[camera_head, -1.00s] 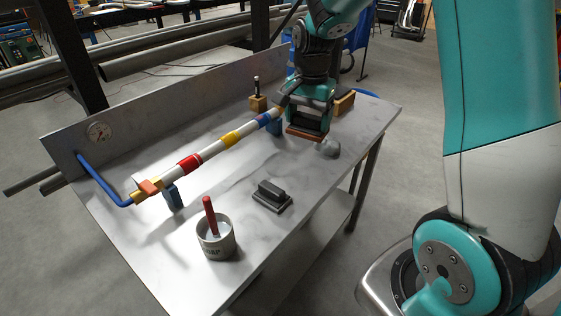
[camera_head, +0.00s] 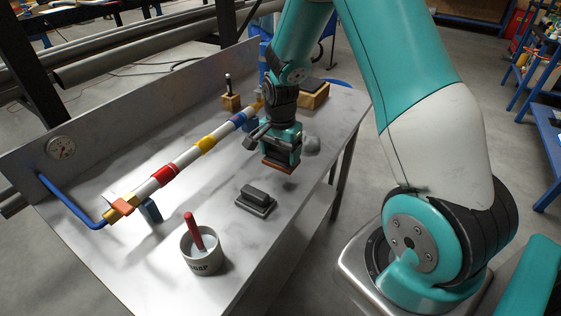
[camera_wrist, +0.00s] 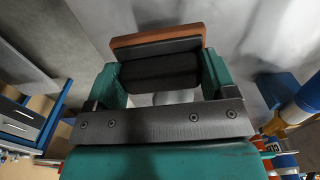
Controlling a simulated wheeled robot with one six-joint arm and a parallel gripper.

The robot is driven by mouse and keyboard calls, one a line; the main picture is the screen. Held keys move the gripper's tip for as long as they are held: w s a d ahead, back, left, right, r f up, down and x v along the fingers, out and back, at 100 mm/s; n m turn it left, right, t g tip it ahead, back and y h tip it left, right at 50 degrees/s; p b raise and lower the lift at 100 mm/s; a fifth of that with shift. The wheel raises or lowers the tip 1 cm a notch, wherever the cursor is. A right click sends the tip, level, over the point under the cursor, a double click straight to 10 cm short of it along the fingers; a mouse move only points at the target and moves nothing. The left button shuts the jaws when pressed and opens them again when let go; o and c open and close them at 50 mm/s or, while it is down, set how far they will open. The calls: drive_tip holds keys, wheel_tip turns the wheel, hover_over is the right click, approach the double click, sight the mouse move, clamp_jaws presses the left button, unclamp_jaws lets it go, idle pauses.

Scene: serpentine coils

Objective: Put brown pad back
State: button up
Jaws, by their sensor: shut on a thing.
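The brown pad (camera_head: 279,166) is in my gripper (camera_head: 281,155), its brown face downward, above the metal table (camera_head: 215,222). In the wrist view the pad shows as an orange-brown strip (camera_wrist: 157,38) with a dark layer and a black grip block. My gripper's green fingers (camera_wrist: 160,80) are shut on that black block from both sides. A dark grey pad with a raised grip (camera_head: 257,199) lies on the table, nearer the front than my gripper and slightly left of it. A wooden block with a dark top (camera_head: 313,95) stands at the back right.
A striped pipe (camera_head: 185,160) runs along the table on blue supports, left of my gripper. A cup with a red-handled tool (camera_head: 203,253) stands in front. A grey lump (camera_head: 311,146) lies right of my gripper. A small wooden block with a peg (camera_head: 231,101) is behind.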

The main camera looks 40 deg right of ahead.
sight(281, 164)
drive_tip(key=shift+f, duration=2.05)
drive_tip(key=shift+f, duration=0.1)
drive_tip(key=o, duration=0.9)
wheel_tip(281, 164, up, 12)
drive_tip(key=shift+f+b, duration=0.15)
drive_tip(key=shift+b, duration=0.6)
drive_tip(key=s+a+r+n+y, duration=0.1)
drive_tip(key=s+a+r+n, duration=0.45)
drive_tip(key=a, duration=0.25)
drive_tip(key=s+a+r+n+y, duration=0.2)
drive_tip(key=s+a+r+n, duration=0.25)
drive_tip(key=a+n, duration=0.3)
drive_tip(key=s+a+r+n, duration=0.1)
drive_tip(key=s+a+n, duration=0.2)
drive_tip(key=s, duration=0.3)
drive_tip(key=s+a+r+n+y, duration=0.1)
drive_tip(key=s+a+n, duration=0.3)
drive_tip(key=s+n, duration=0.1)
drive_tip(key=shift+s+r, duration=0.15)
drive_tip(key=shift+s, duration=0.5)
